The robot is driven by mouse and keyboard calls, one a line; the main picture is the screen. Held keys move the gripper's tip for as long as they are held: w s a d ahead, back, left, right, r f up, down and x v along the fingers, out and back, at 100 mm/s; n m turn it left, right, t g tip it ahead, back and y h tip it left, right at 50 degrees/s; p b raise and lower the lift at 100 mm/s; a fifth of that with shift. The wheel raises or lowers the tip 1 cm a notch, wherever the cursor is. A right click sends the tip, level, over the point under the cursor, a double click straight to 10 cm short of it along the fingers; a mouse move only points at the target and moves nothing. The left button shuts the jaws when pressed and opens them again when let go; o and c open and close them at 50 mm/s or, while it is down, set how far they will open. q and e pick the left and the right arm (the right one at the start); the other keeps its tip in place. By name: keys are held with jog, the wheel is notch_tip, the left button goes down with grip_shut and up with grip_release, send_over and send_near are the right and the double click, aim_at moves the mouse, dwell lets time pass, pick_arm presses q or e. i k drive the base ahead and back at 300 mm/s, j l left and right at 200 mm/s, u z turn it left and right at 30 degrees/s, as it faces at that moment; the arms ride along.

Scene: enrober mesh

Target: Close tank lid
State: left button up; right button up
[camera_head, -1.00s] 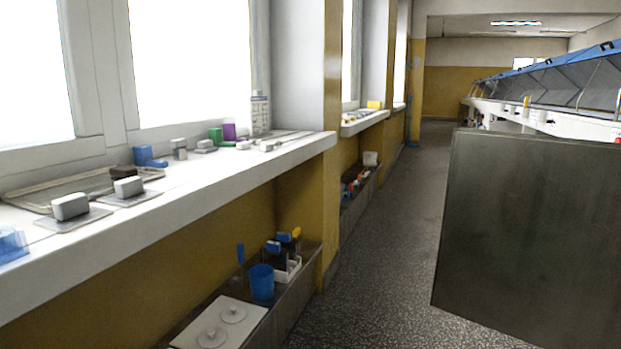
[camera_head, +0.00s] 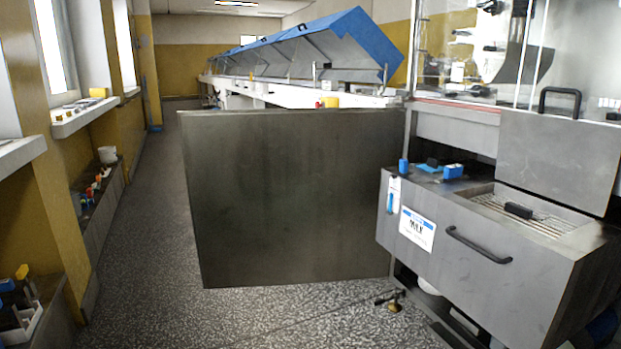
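A steel tank (camera_head: 470,270) with a white and blue label and a black front handle stands at the right. Its lid (camera_head: 556,160), a grey steel plate with a black handle on its upper edge, stands raised at the back right of the tank. The opening under it shows a metal grid (camera_head: 535,214) with a small black block (camera_head: 518,210) on it. Neither of my grippers shows in the view.
A large dark steel panel (camera_head: 290,195) stands out into the room left of the tank. A long line with blue-edged covers (camera_head: 365,40) runs behind it. Small blue items (camera_head: 453,171) lie on the tank's top left. The speckled floor (camera_head: 155,235) is clear along the left aisle.

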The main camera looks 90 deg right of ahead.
aim_at(574, 163)
jog(key=z, duration=3.3)
